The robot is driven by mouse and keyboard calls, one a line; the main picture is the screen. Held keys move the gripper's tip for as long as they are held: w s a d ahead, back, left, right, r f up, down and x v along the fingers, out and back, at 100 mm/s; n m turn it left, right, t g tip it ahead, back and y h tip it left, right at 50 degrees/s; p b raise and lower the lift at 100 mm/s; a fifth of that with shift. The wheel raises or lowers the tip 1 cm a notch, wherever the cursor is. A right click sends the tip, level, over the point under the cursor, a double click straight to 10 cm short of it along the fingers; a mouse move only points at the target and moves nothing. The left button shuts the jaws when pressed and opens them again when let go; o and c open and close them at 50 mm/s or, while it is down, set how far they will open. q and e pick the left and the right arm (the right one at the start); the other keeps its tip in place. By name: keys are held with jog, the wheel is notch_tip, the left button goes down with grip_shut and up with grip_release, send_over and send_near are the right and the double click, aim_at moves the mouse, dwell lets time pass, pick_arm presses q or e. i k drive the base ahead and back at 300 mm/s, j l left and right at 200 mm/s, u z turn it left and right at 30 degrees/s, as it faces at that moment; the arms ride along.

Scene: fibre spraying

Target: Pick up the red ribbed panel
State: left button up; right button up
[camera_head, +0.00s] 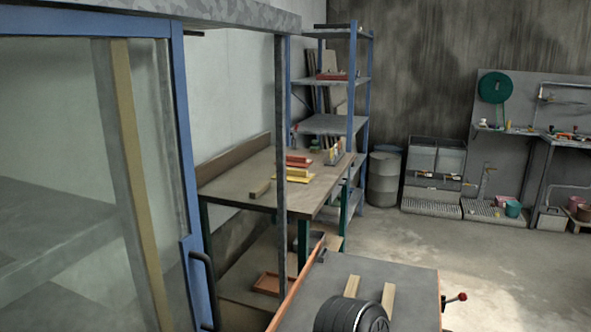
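I cannot tell for sure which thing is the red ribbed panel. A small red piece (298,162) lies on the wooden workbench (236,179) beside a yellow piece (298,177); ribs are too small to make out. Another flat red thing (331,76) lies on a middle shelf of the blue-framed rack (352,95). An orange-red tray-like thing (267,284) sits low under the workbench. Neither of my grippers shows in the head view.
A blue-framed glazed cabinet (183,140) fills the left. A grey-topped bench (405,290) in front carries two wooden strips (388,298) and a black ribbed round thing (350,314). A drum (383,178) and bins (433,158) stand behind. Open floor (480,255) lies right.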

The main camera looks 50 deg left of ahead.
aim_at(292, 161)
jog(key=i+l+z, duration=0.6)
jog(key=i+l, duration=0.2)
jog(key=i+l+u, duration=0.15)
jog(key=i, duration=0.35)
jog(key=i+l+u, duration=0.2)
jog(key=i, duration=0.3)
jog(key=i+j+u, duration=0.15)
jog(key=i+u, duration=0.6)
jog(key=i, duration=0.2)
jog(key=i+l+u, duration=0.15)
jog(key=i+u, duration=0.45)
jog(key=i, duration=0.35)
jog(key=i+u, duration=0.2)
jog(key=i, duration=0.3)
jog(key=i+u, duration=0.2)
jog(key=i, duration=0.35)
jog(key=i+l+u, duration=0.2)
jog(key=i, duration=0.3)
jog(key=i+l+u, duration=0.2)
jog(key=i, duration=0.3)
jog(key=i+u, duration=0.35)
jog(key=i, duration=0.15)
jog(key=i+l+u, duration=0.2)
jog(key=i+u, duration=0.15)
jog(key=i, duration=0.15)
jog(key=i+l+u, duration=0.7)
jog(key=i, duration=0.2)
